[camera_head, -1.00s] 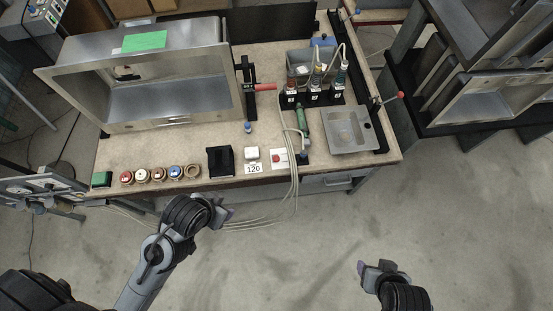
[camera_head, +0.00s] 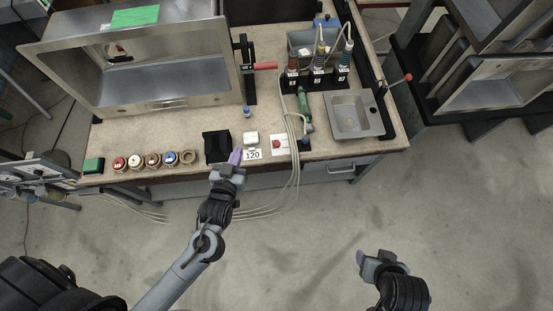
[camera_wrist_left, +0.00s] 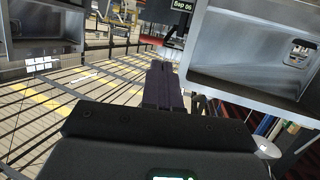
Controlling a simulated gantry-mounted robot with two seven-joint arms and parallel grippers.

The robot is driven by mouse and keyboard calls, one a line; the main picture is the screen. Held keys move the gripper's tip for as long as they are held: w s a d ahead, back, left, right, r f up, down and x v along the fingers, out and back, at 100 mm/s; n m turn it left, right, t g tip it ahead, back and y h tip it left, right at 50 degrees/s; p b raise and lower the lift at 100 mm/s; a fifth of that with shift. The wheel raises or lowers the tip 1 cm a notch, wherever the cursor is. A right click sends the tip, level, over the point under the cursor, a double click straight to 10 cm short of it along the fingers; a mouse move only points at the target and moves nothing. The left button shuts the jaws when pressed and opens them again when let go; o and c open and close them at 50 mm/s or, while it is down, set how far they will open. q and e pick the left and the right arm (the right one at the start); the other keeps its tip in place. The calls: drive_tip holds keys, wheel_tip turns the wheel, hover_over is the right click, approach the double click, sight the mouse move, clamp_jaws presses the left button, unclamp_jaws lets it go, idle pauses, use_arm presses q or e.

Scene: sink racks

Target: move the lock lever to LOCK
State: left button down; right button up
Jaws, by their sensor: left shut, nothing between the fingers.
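A lever with a red handle (camera_head: 264,66) sticks out to the right from a black upright bar beside the steel sink box, in the head view. A second red-knobbed lever (camera_head: 407,77) is on the black rail at the bench's right edge. No LOCK marking is readable, so I cannot tell which is the lock lever. My left gripper (camera_head: 236,157) is shut and empty, near the bench's front edge by the black holder, apart from both levers. Its closed fingers (camera_wrist_left: 163,84) show in the left wrist view. My right gripper (camera_head: 374,258) is low over the floor; its jaws are unclear.
The steel sink box (camera_head: 170,101) fills the bench's back left. Along the front are several coloured caps (camera_head: 153,160), a black holder (camera_head: 217,146) and a red button on a white plate (camera_head: 278,144). Several bottles (camera_head: 319,67) and a grey basin (camera_head: 354,115) stand right. Cables hang over the front edge.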

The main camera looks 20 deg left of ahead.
use_arm(q)
drive_tip(key=d+f+t+y+b, duration=0.2)
drive_tip(key=f+b, duration=0.5)
drive_tip(key=f, duration=0.2)
drive_tip(key=d+f+t+y+b, duration=0.2)
drive_tip(key=d+f+b, duration=0.1)
drive_tip(key=f+b, duration=0.5)
drive_tip(key=t+b, duration=0.1)
drive_tip(key=b, duration=1.2)
approach(276, 143)
drive_tip(key=x, duration=0.2)
drive_tip(key=f+b+x, duration=0.1)
drive_tip(key=x, duration=0.2)
drive_tip(key=shift+w+f, duration=0.15)
drive_tip(key=shift+w, duration=0.1)
